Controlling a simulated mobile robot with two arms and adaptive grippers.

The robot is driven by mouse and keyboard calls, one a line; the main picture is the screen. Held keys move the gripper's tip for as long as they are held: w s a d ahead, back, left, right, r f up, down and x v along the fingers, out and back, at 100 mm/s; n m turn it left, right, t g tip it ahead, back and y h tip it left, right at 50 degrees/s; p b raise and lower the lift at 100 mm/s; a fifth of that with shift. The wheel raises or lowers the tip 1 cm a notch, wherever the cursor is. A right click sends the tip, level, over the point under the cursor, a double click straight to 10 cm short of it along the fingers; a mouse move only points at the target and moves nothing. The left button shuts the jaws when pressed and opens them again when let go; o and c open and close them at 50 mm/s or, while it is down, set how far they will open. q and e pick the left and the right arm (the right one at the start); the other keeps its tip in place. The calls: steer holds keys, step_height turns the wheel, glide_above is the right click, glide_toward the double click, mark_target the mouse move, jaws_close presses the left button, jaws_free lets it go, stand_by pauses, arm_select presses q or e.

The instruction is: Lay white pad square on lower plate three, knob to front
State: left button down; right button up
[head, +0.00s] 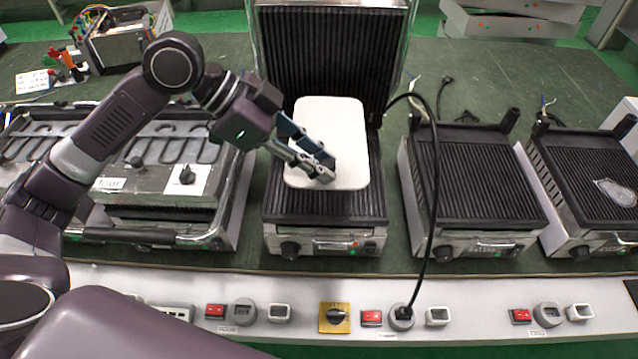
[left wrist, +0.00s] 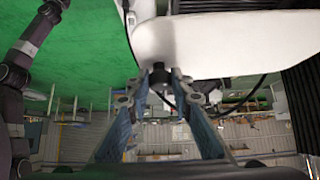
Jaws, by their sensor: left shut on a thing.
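The white pad (head: 328,122) is a rounded rectangle over the ribbed lower plate (head: 325,206) of the open grill in the middle of the head view. Its far edge overlaps the raised upper plate (head: 330,55), so it appears to be above the lower plate. My left gripper (head: 326,172) is shut at the pad's near part. In the left wrist view the fingertips (left wrist: 160,80) close on a small dark knob (left wrist: 160,72) at the edge of the white pad (left wrist: 225,42). The knob is hidden by the fingers in the head view. My right gripper is not in view.
Two open ribbed grills (head: 472,180) (head: 600,185) stand to the right. A grill with a closed lid (head: 150,150) stands to the left, under my arm. A black cable (head: 437,200) hangs right of the middle grill. A switch panel (head: 290,283) runs along the front.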

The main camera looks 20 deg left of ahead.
arm_select(q)
steer(key=shift+a+r, duration=0.1)
steer(key=shift+r, duration=0.2)
steer(key=shift+t, duration=0.3)
steer(key=f, duration=0.5)
steer(key=shift+s+d, duration=0.2)
steer(key=shift+s, duration=0.1)
step_height(320, 180, down, 15)
steer(key=shift+w+p, duration=0.2)
steer(key=shift+p, duration=0.15)
steer(key=c, duration=1.7)
jaws_free()
steer(key=shift+s, duration=0.1)
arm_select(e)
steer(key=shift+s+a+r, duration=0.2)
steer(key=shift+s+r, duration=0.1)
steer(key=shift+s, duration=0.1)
arm_select(q)
steer(key=shift+a, duration=0.15)
